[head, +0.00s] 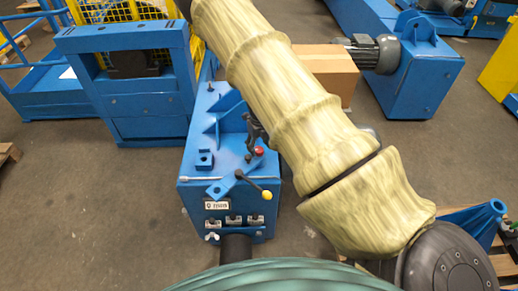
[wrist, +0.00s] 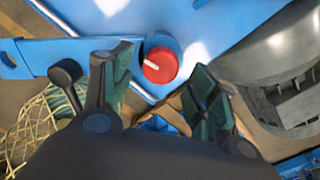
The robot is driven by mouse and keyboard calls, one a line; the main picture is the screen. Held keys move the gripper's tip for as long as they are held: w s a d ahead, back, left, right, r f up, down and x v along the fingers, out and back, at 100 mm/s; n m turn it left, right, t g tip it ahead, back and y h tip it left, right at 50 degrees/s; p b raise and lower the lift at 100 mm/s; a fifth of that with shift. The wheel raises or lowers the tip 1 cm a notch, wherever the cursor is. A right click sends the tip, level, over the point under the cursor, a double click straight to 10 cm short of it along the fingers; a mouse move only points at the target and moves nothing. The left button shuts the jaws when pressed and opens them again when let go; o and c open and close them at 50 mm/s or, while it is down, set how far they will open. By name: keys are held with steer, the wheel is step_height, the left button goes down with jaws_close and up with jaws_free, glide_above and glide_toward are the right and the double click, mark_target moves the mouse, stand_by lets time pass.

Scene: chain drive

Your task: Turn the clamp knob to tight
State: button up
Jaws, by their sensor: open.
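The clamp knob appears to be the small red round knob (wrist: 160,65) with a white mark on its face, on the blue machine. In the head view the red knob (head: 259,151) is near the right edge of the machine top, beside my sleeved arm. In the wrist view my gripper (wrist: 157,78) is open, with one dark green-padded finger on each side of the red knob. A gap shows between the knob and each finger, and nothing is gripped. I cannot tell the depth between fingertips and knob.
The blue machine (head: 197,205) carries a yellow-ball lever (head: 267,195) and several small fittings on its front. A dark ball-ended lever (wrist: 65,72) is left of my fingers. A large grey rounded part (wrist: 275,75) is close on the right. A cardboard box (head: 325,68) stands behind.

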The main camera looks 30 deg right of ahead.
mark_target(259, 149)
steer(key=shift+r, duration=2.9)
